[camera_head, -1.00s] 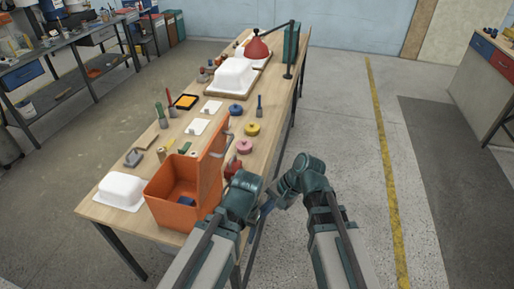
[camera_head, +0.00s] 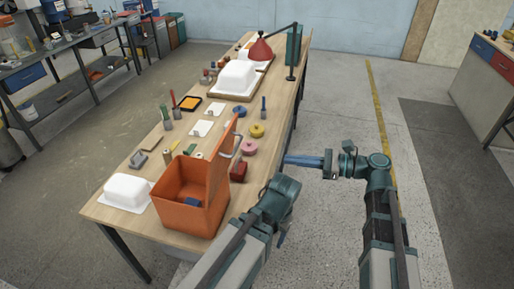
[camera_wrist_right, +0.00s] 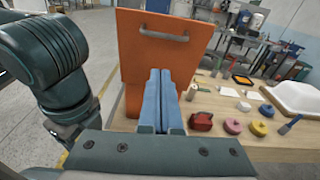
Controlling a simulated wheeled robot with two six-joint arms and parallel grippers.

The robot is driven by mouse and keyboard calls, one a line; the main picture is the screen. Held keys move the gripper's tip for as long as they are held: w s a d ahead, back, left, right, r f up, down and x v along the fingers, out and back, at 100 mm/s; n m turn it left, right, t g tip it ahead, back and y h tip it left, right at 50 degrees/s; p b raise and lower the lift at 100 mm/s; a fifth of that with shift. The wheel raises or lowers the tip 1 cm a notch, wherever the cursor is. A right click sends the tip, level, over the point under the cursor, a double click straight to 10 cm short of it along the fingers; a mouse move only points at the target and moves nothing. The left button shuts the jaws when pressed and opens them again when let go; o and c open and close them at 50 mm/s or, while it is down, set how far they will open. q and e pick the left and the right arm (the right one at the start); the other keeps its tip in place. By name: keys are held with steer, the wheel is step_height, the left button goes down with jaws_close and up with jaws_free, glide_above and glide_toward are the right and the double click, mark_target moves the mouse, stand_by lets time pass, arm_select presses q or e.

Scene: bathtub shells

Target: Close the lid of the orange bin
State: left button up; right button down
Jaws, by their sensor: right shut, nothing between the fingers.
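The orange bin (camera_head: 188,218) stands at the near end of the wooden table, open at the top, with a small blue thing inside. Its orange lid (camera_head: 219,158) stands upright along the bin's right side, with a grey handle (camera_head: 238,147) facing right. My right gripper (camera_head: 287,160) is shut and empty, to the right of the lid and apart from it, pointing left. In the right wrist view its blue fingers (camera_wrist_right: 160,73) overlap the lower part of the lid (camera_wrist_right: 138,60), below the handle (camera_wrist_right: 164,35). My left arm is folded right of the bin; its fingers are hidden.
A white tub shell (camera_head: 126,191) sits left of the bin. A red block (camera_head: 239,171), a pink ring (camera_head: 249,148) and a yellow ring (camera_head: 257,130) lie behind and right of the lid. Floor right of the table is clear.

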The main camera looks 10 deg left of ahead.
steer(key=w+a+r, duration=0.1)
steer(key=a, duration=1.2)
steer(key=shift+w+m+y, duration=0.15)
steer(key=shift+m+y, duration=0.25)
steer(key=shift+a+r, duration=0.1)
